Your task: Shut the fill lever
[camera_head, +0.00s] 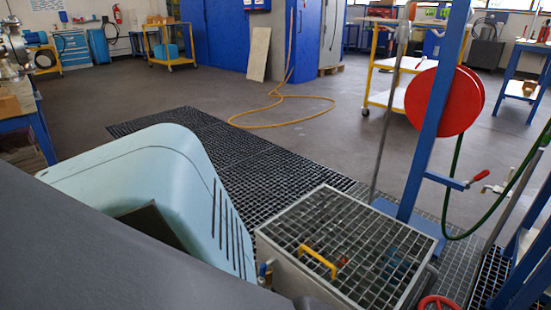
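A small lever with a red grip (480,176) sticks out to the right from a blue upright post (432,130) at the right. Its grip points up and to the right. Nothing in view labels it as the fill lever, and I cannot tell whether its valve is open or shut. A metal box with a grated top (345,235) stands in front of the post, with a yellow handle (318,262) on its grating. A red handwheel (438,302) is partly cut off at the bottom edge. Neither of my grippers is in view.
A red hose reel (443,100) is on the post, and a green hose (450,190) hangs by the lever. Dark floor grating (265,165) lies left of the box. A yellow hose (285,122) lies on the floor. Grey floor (235,90) beyond is mostly free.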

